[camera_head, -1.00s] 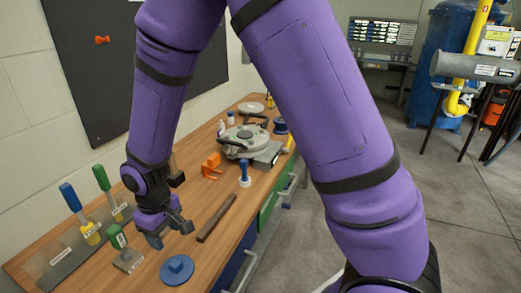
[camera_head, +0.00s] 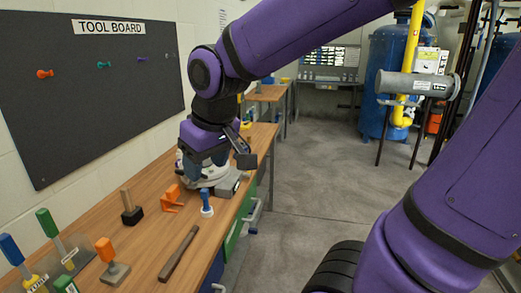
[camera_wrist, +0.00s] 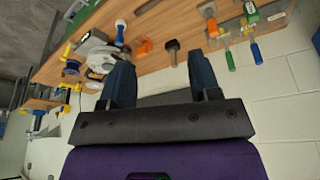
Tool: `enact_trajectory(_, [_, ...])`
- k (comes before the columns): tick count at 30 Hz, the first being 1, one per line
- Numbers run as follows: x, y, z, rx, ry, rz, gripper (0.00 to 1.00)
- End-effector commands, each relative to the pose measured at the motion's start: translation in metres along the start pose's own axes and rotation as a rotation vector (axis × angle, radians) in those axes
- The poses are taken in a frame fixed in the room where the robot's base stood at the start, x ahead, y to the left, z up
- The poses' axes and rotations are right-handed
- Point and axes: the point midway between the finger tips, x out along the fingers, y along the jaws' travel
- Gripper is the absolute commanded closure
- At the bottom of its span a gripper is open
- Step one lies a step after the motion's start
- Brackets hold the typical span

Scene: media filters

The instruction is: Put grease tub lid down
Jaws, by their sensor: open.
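I see no grease tub lid for certain in either current view. My gripper (camera_head: 243,150) is raised above the far part of the bench in the head view, in front of a grey round device (camera_head: 205,176) and partly covering it. In the wrist view my gripper (camera_wrist: 161,78) has its two dark blue fingers wide apart. Nothing shows between the fingers, and the bench lies beyond them.
The wooden bench (camera_head: 150,192) runs along the wall under a tool board (camera_head: 110,95). It carries an orange holder (camera_head: 171,198), a blue-handled piece (camera_head: 206,200), a black block with a wooden handle (camera_head: 130,212), a dark bar (camera_head: 179,254) and several handled tools.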

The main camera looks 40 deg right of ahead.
Motion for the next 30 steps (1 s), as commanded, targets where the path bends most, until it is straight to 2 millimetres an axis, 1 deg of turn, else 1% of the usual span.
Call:
enact_trajectory(1, [-0.014,0.007,0.010,0.026,0.027,0.008,0.43])
enact_trajectory(6, [-0.046,0.024,0.045,0.096,0.084,0.029,0.43])
enact_trajectory(9, [-0.058,0.029,0.062,0.128,0.109,0.040,0.43])
enact_trajectory(12, [-0.066,0.032,0.075,0.150,0.127,0.047,0.43])
enact_trajectory(15, [-0.070,0.033,0.082,0.162,0.136,0.051,0.43])
enact_trajectory(18, [-0.071,0.034,0.085,0.167,0.139,0.053,0.43])
enact_trajectory(30, [-0.071,0.034,0.085,0.166,0.138,0.052,0.43])
